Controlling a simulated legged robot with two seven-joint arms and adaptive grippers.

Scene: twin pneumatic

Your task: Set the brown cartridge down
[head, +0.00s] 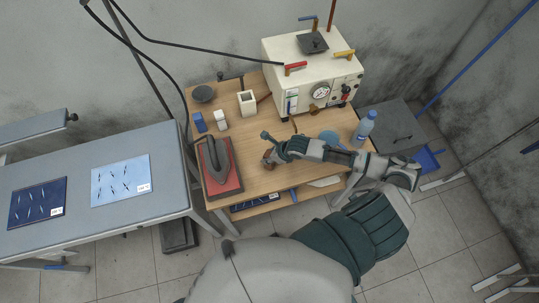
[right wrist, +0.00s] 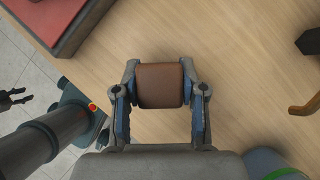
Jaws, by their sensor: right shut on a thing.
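The brown cartridge (right wrist: 160,88) lies between the two fingers of my right gripper (right wrist: 160,70) in the right wrist view, with bare wooden tabletop around it. In the head view my right gripper (head: 270,157) is over the front middle of the wooden table (head: 259,178), just right of the red board. There the cartridge is small and mostly covered by the gripper. I cannot tell whether the cartridge touches the tabletop.
The red board (head: 229,187) with a grey iron-shaped thing (head: 215,158) stands left of the gripper. Behind are a blue block (head: 199,122), a white block (head: 220,120) and a square white holder (head: 247,102). A white gauge box (head: 297,84) stands at the back; a bottle (head: 363,128) is right.

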